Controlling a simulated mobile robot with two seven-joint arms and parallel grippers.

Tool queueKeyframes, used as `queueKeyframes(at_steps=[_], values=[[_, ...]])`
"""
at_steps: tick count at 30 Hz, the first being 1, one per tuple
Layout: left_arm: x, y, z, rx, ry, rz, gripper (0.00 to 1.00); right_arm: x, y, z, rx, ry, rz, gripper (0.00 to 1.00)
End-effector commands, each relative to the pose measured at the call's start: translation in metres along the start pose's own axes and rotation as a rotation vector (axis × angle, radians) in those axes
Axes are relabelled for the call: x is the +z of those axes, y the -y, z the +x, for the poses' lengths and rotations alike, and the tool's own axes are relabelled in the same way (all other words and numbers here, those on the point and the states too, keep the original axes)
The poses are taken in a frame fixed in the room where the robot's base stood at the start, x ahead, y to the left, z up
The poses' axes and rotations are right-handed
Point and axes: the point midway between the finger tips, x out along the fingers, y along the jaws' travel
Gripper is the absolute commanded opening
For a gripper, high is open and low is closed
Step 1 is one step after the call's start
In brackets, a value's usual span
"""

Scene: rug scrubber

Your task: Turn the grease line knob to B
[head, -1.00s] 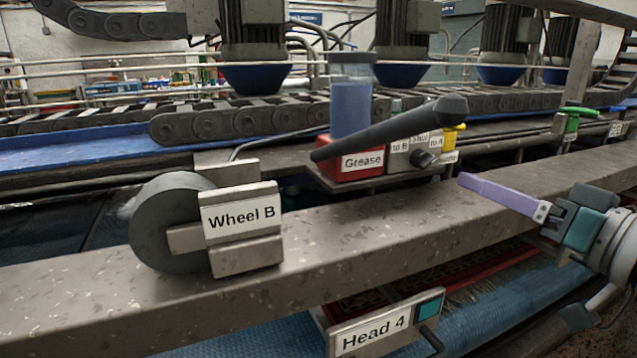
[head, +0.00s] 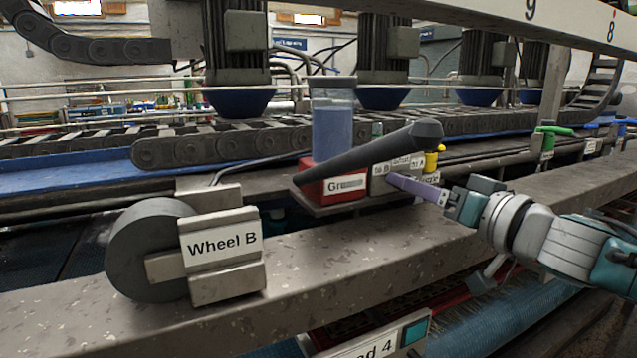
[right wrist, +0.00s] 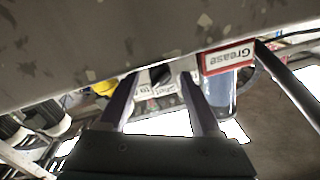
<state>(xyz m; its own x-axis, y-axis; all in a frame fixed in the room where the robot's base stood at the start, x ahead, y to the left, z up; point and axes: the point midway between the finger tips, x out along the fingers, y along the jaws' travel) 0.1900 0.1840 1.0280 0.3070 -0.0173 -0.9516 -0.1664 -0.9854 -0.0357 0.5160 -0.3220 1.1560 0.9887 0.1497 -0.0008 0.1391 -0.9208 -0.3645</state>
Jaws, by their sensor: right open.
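The grease line knob is a small dark knob (right wrist: 160,75), showing between my right fingertips in the right wrist view. In the head view a purple finger hides it. Its grey valve block (head: 381,184) carries small labels reading "to B", "Shut" and "to A", partly covered. My right gripper (head: 391,178) is open, its purple fingers at the front of the block; both fingers show in the right wrist view (right wrist: 160,79), one on each side of the knob. I cannot tell whether they touch it or which label it points at. My left gripper is out of view.
A long dark lever (head: 370,151) slants just above the block. Left of the block are a red grease base (head: 316,188) and its blue reservoir (head: 332,130). The metal beam (head: 330,245) with the Wheel B unit (head: 222,247) runs in front.

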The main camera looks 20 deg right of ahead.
Motion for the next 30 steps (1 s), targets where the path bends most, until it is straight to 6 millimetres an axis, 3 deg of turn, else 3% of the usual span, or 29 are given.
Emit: queueKeyframes(at_steps=[2, 19, 30], values=[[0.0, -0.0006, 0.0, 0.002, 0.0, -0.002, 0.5, 0.0, 0.0001, -0.0001, 0.0, 0.0, 0.0, 0.64], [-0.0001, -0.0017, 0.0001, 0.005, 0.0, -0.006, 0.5, -0.0002, 0.0002, -0.0003, 0.0, -0.001, 0.0, 0.0], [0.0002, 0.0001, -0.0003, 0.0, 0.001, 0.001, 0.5, -0.0005, 0.0003, -0.0003, 0.0, 0.0, -0.01, 0.0]])
